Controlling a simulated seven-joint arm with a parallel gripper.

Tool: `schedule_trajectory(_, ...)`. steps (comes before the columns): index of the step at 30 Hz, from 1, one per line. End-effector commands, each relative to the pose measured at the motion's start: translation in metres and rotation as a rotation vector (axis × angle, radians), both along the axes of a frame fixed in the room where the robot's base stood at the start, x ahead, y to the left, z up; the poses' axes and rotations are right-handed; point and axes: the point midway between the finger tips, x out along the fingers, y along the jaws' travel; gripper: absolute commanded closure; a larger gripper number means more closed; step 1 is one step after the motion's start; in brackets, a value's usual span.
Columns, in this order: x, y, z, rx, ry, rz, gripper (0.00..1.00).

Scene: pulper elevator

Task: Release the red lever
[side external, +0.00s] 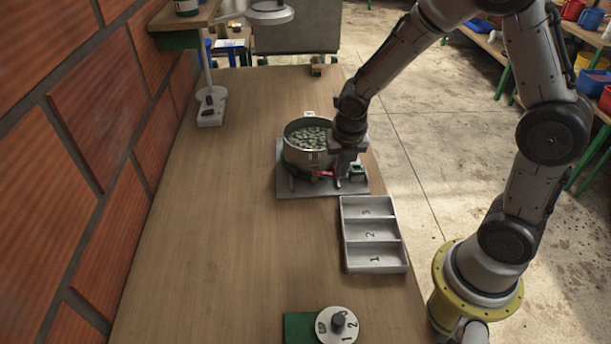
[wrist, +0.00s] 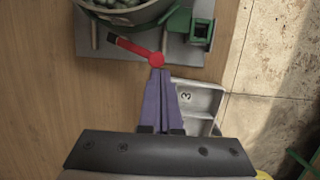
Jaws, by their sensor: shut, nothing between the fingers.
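The red lever (wrist: 136,49) is below the pot in the wrist view, with a round red hub at its right end and a dark tip at its left. It also shows in the side view (side external: 322,173), partly hidden by my gripper. My gripper (wrist: 157,70) is shut and empty, its fingertips right at the round hub. I cannot tell whether they touch it. The metal pot (side external: 308,158) holds green pieces and stands on a grey base plate (side external: 297,192). A green part (wrist: 201,30) sits to the right of the lever.
A grey tray (side external: 401,232) with numbered compartments lies in front of the base plate. A numbered round dial (side external: 336,337) on a green base is at the near edge. A brick wall (side external: 88,130) borders the left, and a lamp-like stand (side external: 211,107) is at back left. The left table area is clear.

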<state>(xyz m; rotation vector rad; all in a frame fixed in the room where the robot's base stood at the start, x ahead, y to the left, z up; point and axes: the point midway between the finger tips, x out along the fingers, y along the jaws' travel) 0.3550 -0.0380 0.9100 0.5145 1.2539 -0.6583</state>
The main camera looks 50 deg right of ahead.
Motion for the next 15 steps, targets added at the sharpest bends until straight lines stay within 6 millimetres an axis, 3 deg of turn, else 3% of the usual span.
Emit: schedule_trajectory(15, 0.0028, -0.0108, -0.0001, 0.0, 0.0, -0.003, 1.0)
